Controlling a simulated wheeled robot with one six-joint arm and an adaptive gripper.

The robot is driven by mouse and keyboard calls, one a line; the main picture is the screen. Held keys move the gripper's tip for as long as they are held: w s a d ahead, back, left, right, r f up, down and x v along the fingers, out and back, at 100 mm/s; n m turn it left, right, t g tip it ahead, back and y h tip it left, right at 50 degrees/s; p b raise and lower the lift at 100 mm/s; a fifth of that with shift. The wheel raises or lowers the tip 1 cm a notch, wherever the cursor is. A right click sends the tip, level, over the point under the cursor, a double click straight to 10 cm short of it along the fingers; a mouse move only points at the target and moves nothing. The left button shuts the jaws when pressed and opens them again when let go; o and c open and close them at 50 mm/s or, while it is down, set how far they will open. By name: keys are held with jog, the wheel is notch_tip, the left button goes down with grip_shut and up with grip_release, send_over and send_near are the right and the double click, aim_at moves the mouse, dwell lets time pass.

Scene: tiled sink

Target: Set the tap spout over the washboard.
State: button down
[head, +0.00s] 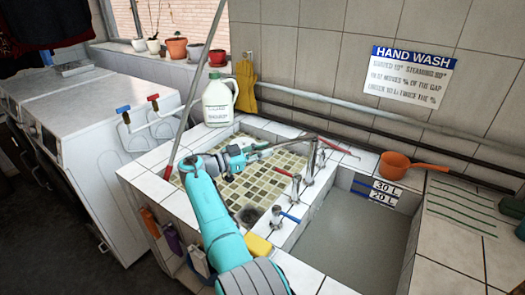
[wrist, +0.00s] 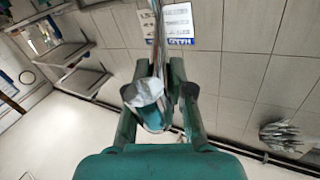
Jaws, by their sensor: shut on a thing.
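The tap spout (head: 285,146) is a thin metal pipe reaching left from its upright (head: 312,160) over the small-tiled basin (head: 228,192). My gripper (head: 243,156) is shut on the spout near its free end. In the wrist view the shiny spout (wrist: 157,45) runs between my two fingers (wrist: 162,95), its round end facing the camera. The white slab with green ridges (head: 462,208) at the far right looks like the washboard. The spout is away from it, with the grey basin between. The exact finger contact is small in the head view.
A grey basin (head: 350,240) with 30 L and 20 L marks lies right of the tap. Red (head: 283,200) and blue (head: 288,217) tap handles stand near the spout's base. A white jug (head: 218,102), orange dipper (head: 396,165) and yellow sponge (head: 258,246) sit on the rims.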

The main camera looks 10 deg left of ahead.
jog(key=c, duration=1)
grip_release()
jog(key=shift+d+f, duration=0.1)
jog(key=shift+f, duration=0.1)
jog(key=shift+c, duration=0.2)
jog(key=shift+r, duration=0.1)
jog(key=shift+s+a, duration=0.2)
jog(key=shift+a, duration=0.25)
jog(key=v, duration=1.1)
